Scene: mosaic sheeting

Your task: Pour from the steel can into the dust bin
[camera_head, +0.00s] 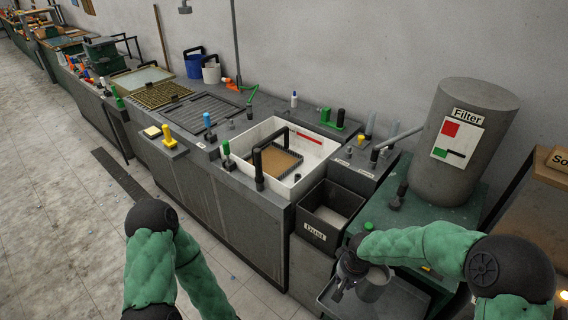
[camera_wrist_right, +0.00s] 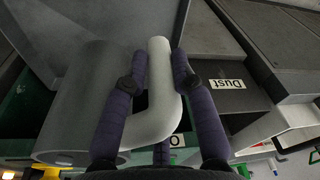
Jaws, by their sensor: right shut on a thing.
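The steel can (camera_head: 374,286) is a plain grey cylinder at the lower right of the head view, beside the dark tray. It looks about upright; I cannot tell whether it touches the tray. My right gripper (camera_head: 344,284) is shut on its bent handle. In the right wrist view the can (camera_wrist_right: 85,105) lies left of the gripper (camera_wrist_right: 158,72), with the pale handle between the fingers. The dust bin (camera_head: 316,232), a dark open box labelled "Dust", is behind and left of the can, apart from it. It also shows in the right wrist view (camera_wrist_right: 258,93). My left gripper is out of view.
A white sink (camera_head: 303,179) with a black tap stands left of the bin. A large grey filter drum (camera_head: 452,175) stands on a green table (camera_head: 472,213) at right. The dark tray (camera_head: 330,301) is under the can's area.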

